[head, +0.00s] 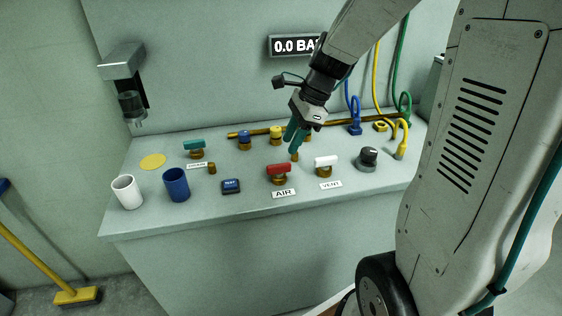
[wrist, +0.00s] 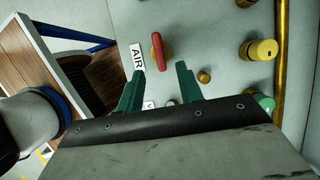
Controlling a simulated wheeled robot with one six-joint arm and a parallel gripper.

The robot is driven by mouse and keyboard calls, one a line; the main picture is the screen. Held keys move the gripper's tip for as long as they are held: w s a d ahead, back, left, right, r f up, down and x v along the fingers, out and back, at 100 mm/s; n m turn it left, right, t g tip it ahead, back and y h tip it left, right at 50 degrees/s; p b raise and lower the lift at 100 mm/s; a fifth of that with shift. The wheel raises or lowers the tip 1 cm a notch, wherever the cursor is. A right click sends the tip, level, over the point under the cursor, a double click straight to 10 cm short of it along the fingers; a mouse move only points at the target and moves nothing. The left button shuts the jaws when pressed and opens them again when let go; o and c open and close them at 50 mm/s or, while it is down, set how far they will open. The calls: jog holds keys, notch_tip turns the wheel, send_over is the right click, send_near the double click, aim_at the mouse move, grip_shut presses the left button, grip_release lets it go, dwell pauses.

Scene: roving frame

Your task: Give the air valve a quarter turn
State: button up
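The air valve has a red bar handle (head: 279,169) on a brass body, behind the AIR label (head: 284,193) on the bench. In the head view the handle lies roughly left to right. In the wrist view the red handle (wrist: 158,51) shows just beyond the fingertips, beside the AIR label (wrist: 137,57). My gripper (head: 294,141) has teal fingers and hangs above the bench, behind and slightly right of the handle. In the wrist view my gripper (wrist: 160,70) is open, with a gap between the fingers and nothing held. The fingers look apart from the handle.
A white-handled valve (head: 325,161) with a VENT label stands right of the air valve, and a black knob (head: 368,156) farther right. A teal-handled valve (head: 194,146), a blue button box (head: 231,186) and two cups are left. A wall display (head: 293,46), partly covered by my arm, reads 0.0.

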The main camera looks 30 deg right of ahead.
aim_at(280, 164)
jog(key=x, duration=0.7)
jog(key=shift+a+f, duration=0.1)
jog(key=shift+f, duration=0.2)
grip_shut()
